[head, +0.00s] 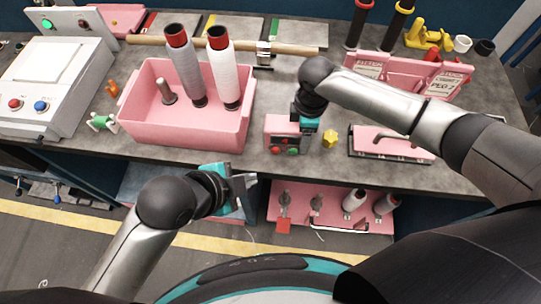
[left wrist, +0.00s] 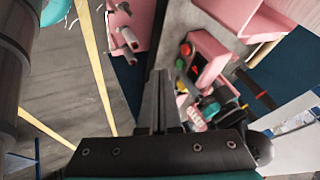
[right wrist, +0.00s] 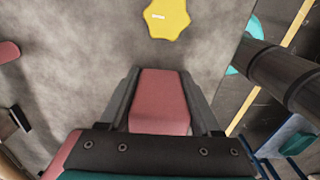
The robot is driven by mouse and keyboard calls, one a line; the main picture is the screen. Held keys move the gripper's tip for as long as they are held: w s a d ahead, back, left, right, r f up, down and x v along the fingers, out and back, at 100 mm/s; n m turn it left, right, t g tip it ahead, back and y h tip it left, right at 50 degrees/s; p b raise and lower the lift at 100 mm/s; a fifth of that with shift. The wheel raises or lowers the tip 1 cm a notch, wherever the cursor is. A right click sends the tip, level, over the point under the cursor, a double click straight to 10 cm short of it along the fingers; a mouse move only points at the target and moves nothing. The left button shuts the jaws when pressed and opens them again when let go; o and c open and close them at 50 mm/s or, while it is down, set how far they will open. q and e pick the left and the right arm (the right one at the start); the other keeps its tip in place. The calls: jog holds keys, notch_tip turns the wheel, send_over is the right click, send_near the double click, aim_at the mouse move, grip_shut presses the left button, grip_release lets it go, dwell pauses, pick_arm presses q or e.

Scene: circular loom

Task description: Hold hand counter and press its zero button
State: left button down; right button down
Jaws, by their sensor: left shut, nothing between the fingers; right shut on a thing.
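The hand counter (head: 284,128) is a pink box with a dark display, a red button (head: 276,150) and a green button (head: 292,151). It is at the front of the table. My right gripper (head: 307,124) is shut on it from the right; in the right wrist view its pink body (right wrist: 160,100) fills the gap between the fingers. I cannot tell whether it rests on the table. My left gripper (head: 250,181) is shut and empty, in front of the table edge, apart from the counter. The left wrist view shows the counter (left wrist: 210,48) beyond its fingertips (left wrist: 160,78).
A pink bin (head: 185,132) with tall spools stands left of the counter. A yellow piece (head: 330,138) and a pink tray (head: 375,146) lie to its right. A low shelf (head: 330,215) with spools is below the table edge. A control box (head: 55,75) stands far left.

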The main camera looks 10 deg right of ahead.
aim_at(275, 151)
pick_arm(q)
jog(key=shift+s+d+r, duration=0.1)
jog(key=shift+s+r, duration=0.05)
jog(key=shift+r, duration=0.1)
jog(key=shift+f, duration=0.1)
jog(key=x, duration=0.9)
jog(key=shift+d+f, duration=0.2)
jog(key=shift+d, duration=0.05)
jog(key=w, duration=0.3)
jog(key=shift+w+d+f, duration=0.1)
jog(key=shift+w+d, duration=0.15)
jog(key=shift+d, duration=0.1)
jog(key=shift+w+d, duration=0.1)
jog(key=shift+w, duration=0.3)
jog(key=shift+w, duration=0.1)
